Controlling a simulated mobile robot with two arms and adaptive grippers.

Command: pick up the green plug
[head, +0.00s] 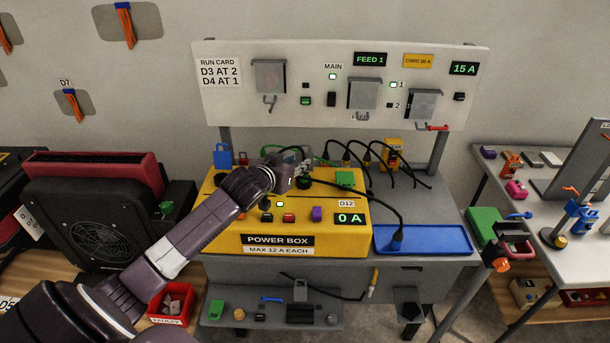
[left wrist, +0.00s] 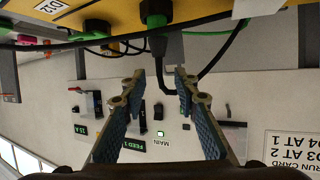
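My right gripper is out of view.
A green block (head: 345,178) is on the box's right back. A blue tray (head: 450,240) holds a blue plug (head: 397,238) with a black cord. Several cords arch behind the box, under the white panel (head: 225,100). A red bin (head: 170,303) stands lower left.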

